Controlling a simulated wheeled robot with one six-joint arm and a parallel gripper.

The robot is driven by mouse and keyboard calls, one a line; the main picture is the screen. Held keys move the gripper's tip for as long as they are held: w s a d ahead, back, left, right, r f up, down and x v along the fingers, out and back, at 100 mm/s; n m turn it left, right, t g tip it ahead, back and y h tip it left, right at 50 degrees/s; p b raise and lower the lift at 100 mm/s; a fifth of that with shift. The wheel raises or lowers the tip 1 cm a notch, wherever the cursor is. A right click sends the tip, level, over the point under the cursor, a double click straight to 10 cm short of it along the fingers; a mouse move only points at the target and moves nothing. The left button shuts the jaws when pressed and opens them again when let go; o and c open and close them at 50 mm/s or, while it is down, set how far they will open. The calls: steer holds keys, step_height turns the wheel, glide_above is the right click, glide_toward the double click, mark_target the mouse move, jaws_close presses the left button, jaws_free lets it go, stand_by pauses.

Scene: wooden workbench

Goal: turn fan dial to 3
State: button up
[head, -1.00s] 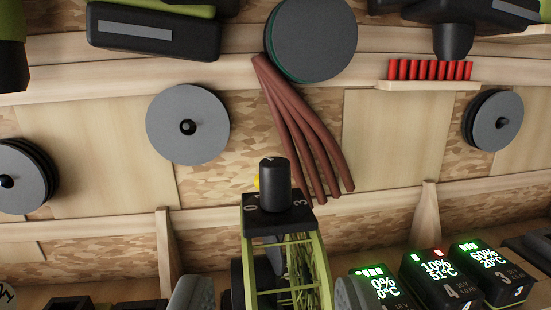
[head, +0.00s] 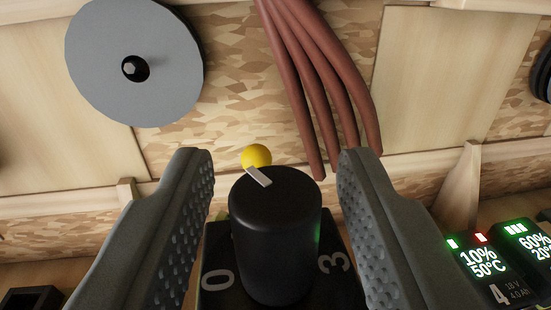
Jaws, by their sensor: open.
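The fan dial (head: 275,240) is a black upright cylinder in the lower middle of the head view. A white pointer mark on its top lies toward the far left edge of the knob. The dial stands on a black plate (head: 218,255) with a white 0 at its left and a white 3 at its right. My gripper (head: 275,170) is open, with one grey padded finger on each side of the dial and gaps between fingers and knob. The fan's body is hidden below the plate.
A small yellow ball-shaped thing (head: 257,156) shows just behind the dial. A grey disc (head: 134,62) and reddish-brown hoses (head: 322,85) hang on the wall behind. Battery packs with lit displays (head: 480,262) stand at the lower right.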

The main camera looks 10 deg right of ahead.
jaws_close()
steer(key=shift+m+h, duration=0.4)
steer(key=shift+h, duration=0.2)
steer(key=m+g+h, duration=0.1)
steer(key=m+h, duration=0.1)
steer(key=m+g+h, duration=0.1)
steer(key=g+h, duration=0.1)
steer(key=h, duration=0.1)
steer(key=shift+a+m, duration=0.1)
steer(key=shift+m, duration=0.3)
steer(key=m+g+h, duration=0.5)
steer(key=g+h, duration=0.1)
steer(key=shift+m+g, duration=0.3)
steer(key=shift+g, duration=0.1)
